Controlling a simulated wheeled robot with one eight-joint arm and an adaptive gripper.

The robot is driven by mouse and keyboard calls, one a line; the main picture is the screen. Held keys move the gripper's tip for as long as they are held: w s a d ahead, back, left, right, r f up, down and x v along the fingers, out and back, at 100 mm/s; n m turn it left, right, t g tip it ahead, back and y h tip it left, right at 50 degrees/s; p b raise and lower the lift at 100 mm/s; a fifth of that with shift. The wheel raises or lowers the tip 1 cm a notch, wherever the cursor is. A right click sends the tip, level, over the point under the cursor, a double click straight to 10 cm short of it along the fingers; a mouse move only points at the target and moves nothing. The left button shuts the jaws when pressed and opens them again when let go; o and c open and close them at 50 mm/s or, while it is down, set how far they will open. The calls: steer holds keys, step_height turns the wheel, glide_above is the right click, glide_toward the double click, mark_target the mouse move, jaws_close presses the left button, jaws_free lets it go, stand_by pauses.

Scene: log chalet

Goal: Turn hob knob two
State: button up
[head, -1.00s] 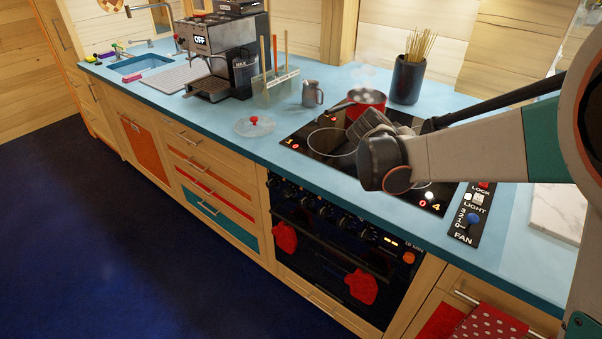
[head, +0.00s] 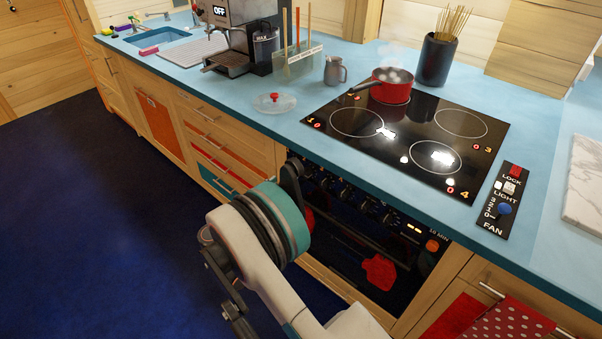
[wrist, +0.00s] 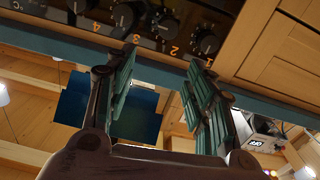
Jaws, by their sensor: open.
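In the wrist view, which looks upside down, a row of dark knobs runs along the black oven panel, with orange numbers beside them. The knob I take for hob knob two (wrist: 163,24) is near the number 2, between the lines of my fingers. Another knob (wrist: 206,41) is to its right, close to a fingertip. My gripper (wrist: 163,58) is open and empty, its two green fingers spread toward the panel; I see no clear contact. In the head view, the knob row (head: 355,205) is partly hidden by my arm at its left end, and my gripper is mostly hidden.
The black hob (head: 400,135) is set in the blue worktop (head: 225,105). A steaming red pot (head: 391,92) stands on its back left. A glass lid (head: 274,103) and a metal jug (head: 334,71) are nearby. The floor is clear.

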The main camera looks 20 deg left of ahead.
mark_target(304, 174)
steer(key=shift+m, duration=0.4)
steer(key=b+x, duration=0.1)
steer(key=x, duration=0.3)
steer(key=f+b+x, duration=0.1)
steer(key=x, duration=0.3)
steer(key=f+b+x, duration=0.1)
steer(key=b+x, duration=0.1)
steer(key=x, duration=0.2)
steer(key=shift+w+a+f, duration=0.15)
steer(key=shift+w+f, duration=0.1)
steer(key=c, duration=1.1)
